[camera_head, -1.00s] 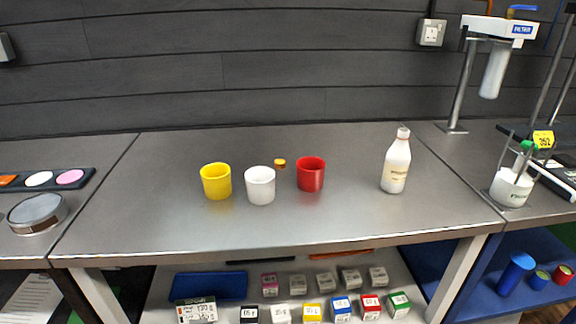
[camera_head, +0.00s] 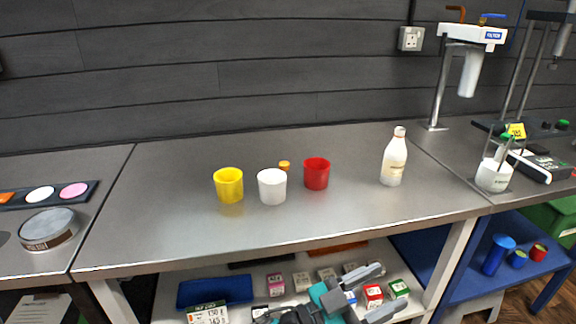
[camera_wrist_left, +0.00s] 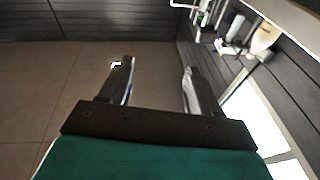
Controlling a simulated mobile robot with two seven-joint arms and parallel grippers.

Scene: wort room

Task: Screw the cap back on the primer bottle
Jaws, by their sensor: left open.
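The primer bottle (camera_head: 394,160) is white with a label and stands upright on the steel bench (camera_head: 330,222), right of the cups. Its neck end looks whitish; no orange cap shows on it. A small orange cap (camera_head: 284,165) lies on the bench between and behind the white and red cups. My left gripper (camera_head: 378,289) is low in front of the bench, below the bench top and well away from bottle and cap. Its two fingers are apart and empty in the left wrist view (camera_wrist_left: 157,80). My right gripper is not in view.
A yellow cup (camera_head: 228,185), a white cup (camera_head: 272,187) and a red cup (camera_head: 317,174) stand near the cap. A white jug (camera_head: 494,174) stands at the right. Small boxes fill the shelf below. The bench front is clear.

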